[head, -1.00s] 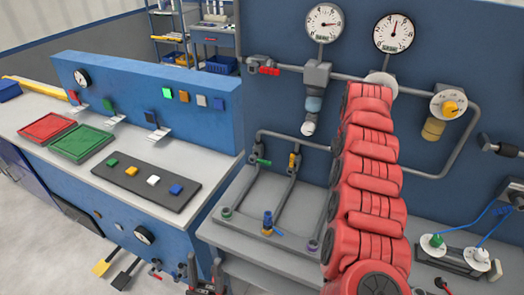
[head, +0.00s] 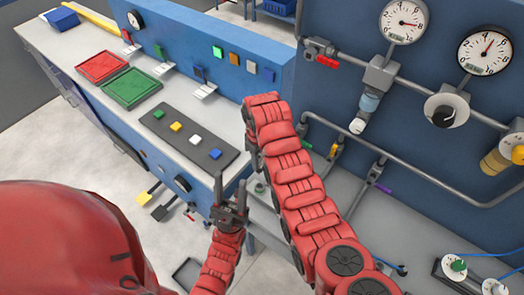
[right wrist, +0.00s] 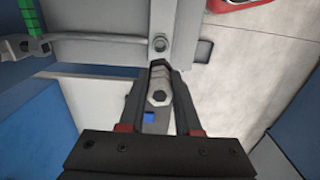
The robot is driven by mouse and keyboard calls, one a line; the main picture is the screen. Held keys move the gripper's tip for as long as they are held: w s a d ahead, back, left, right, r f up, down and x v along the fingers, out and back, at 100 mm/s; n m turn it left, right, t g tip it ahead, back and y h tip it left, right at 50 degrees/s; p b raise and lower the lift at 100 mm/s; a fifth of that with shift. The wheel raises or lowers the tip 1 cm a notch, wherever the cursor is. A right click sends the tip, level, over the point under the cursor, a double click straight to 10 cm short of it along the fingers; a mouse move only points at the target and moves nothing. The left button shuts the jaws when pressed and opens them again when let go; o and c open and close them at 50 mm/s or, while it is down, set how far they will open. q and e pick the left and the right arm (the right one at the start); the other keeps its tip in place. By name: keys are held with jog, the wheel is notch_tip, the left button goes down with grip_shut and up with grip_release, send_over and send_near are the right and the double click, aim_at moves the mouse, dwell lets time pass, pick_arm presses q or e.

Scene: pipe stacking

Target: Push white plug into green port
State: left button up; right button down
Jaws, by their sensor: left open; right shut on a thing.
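At the lower right edge in the head view, a white round fitting with a green centre (head: 458,265) sits on a small unit with blue cables. A second white round piece (head: 495,287) beside it is cut off by the frame. I cannot tell which is plug or port. My left gripper (head: 232,200) is open and empty in front of the workbench, pointing up. My right gripper is hidden behind its arm in the head view. In the right wrist view, the right gripper (right wrist: 160,85) is shut on a grey fitting with a hex end (right wrist: 158,96).
A workbench at left carries a red tray (head: 102,66), a green tray (head: 128,88) and a dark strip (head: 205,148) with coloured buttons. A blue wall panel bears pipes, gauges (head: 404,20) and valves. The right arm crosses before the pipe bench.

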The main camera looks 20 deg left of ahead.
notch_tip(320, 180, down, 7)
jog(key=shift+f+b, duration=0.15)
jog(key=shift+b, duration=1.05)
jog(key=shift+s+d+f, duration=0.1)
jog(key=shift+f, duration=0.45)
jog(key=shift+d+f+b, duration=0.1)
jog(key=shift+f+b, duration=0.2)
jog(key=shift+b, duration=0.25)
jog(key=shift+f+b, duration=0.3)
jog(key=shift+f+b, duration=0.9)
jog(key=shift+f, duration=0.15)
jog(key=c, duration=0.5)
grip_release()
